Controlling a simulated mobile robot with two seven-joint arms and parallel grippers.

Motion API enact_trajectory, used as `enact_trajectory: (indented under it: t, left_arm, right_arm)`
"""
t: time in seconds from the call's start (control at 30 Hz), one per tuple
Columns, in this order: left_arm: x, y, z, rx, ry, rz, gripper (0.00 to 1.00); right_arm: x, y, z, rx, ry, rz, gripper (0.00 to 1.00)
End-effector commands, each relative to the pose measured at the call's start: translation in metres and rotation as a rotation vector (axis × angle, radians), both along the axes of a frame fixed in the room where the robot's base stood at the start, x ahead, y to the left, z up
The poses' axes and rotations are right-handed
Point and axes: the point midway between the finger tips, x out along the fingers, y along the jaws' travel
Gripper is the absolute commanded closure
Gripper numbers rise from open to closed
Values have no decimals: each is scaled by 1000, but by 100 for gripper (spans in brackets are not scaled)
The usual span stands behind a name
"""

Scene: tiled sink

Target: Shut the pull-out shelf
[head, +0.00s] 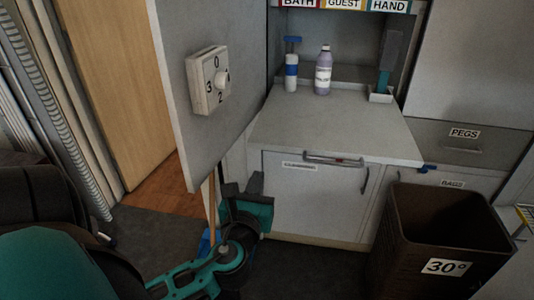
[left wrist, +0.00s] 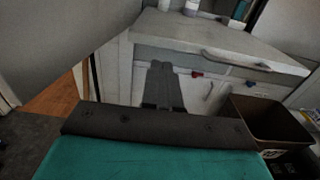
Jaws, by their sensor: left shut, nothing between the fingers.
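The pull-out shelf (head: 335,128) is a pale grey board that juts out over a white cabinet in the head view. A bar handle (head: 333,160) runs along its front edge. The shelf (left wrist: 200,38) and its handle (left wrist: 235,62) also show in the left wrist view, ahead and to the right of the fingers. My left gripper (head: 243,186) is shut and empty, low in front of the cabinet's left side and left of the handle, apart from it. Its fingers (left wrist: 161,72) point toward the cabinet in the wrist view. My right gripper is not in view.
A grey panel with a numbered dial (head: 208,80) stands close on the left. A brown bin (head: 435,235) marked 30° is at the right. A purple bottle (head: 323,72) and a blue-white bottle (head: 291,70) stand behind the shelf. The shelf's top is bare.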

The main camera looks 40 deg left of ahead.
Motion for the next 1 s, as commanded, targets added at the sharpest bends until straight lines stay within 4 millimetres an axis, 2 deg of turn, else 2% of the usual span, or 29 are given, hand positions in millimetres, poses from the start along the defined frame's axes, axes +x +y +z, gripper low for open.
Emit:
enact_trajectory:
  t: [0.03,0.3,0.5,0.7,1.0]
  left_arm:
    - [11,6,1,3,-4,0,100]
    - [60,37,0,0,-4,1,100]
    - [85,52,0,-1,-2,0,100]
    - [94,58,-1,-4,0,0,100]
    - [95,58,-1,-4,1,-1,100]
  right_arm:
    - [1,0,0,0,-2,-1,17]
    - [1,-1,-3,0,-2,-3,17]
    - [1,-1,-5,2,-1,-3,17]
    - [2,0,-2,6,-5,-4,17]
    - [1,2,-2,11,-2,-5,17]
